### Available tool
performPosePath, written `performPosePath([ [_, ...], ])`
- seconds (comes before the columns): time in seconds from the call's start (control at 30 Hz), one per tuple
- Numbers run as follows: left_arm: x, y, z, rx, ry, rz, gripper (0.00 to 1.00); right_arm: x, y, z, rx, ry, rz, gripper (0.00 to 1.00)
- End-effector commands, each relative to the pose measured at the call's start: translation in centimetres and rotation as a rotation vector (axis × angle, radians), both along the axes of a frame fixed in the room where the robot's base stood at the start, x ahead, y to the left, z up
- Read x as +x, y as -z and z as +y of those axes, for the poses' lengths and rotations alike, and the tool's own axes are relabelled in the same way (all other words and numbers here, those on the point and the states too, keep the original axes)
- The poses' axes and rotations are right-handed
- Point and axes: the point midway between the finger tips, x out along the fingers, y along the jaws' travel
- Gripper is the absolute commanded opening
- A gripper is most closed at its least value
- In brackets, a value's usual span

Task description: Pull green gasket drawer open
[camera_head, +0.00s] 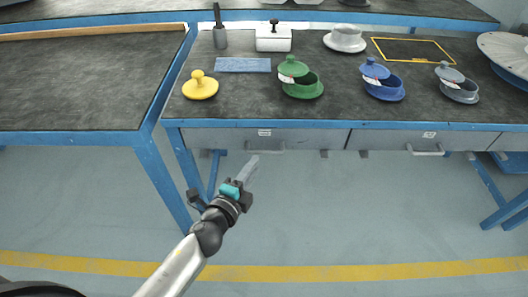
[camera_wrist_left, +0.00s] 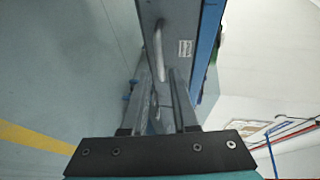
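Two grey drawers sit under the bench top. The left drawer (camera_head: 310,138), below the green lidded dish, has a bar handle (camera_head: 266,149); the right drawer (camera_head: 470,141) has another handle (camera_head: 426,151). Both look shut; their small labels are too small to read. My left gripper (camera_head: 251,162) is just below and beside the left handle in the head view. My right gripper is not in view.
On the bench top (camera_head: 340,110) stand a yellow knobbed lid (camera_head: 200,86), the green dish (camera_head: 303,82), a blue dish (camera_head: 382,84) and a grey dish (camera_head: 457,86). A blue table leg (camera_head: 160,178) stands left of my arm. The floor before the drawers is clear.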

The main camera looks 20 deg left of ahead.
Motion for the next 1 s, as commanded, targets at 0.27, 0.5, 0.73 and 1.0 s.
performPosePath([
  [0.27, 4.2, 0.8, -0.5, 0.0, 0.0, -0.002, 0.27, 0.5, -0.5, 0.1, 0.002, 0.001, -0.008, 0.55],
  [0.5, 6.6, 1.3, -0.8, -0.001, -0.001, 0.0, 0.27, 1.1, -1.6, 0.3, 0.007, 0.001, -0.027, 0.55],
  [0.73, 7.4, 1.4, -0.9, -0.002, -0.001, 0.001, 0.27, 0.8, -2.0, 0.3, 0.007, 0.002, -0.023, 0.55],
  [1.0, 7.4, 1.4, -0.9, -0.002, -0.001, 0.001, 0.23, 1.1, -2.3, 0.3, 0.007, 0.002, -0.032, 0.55],
])
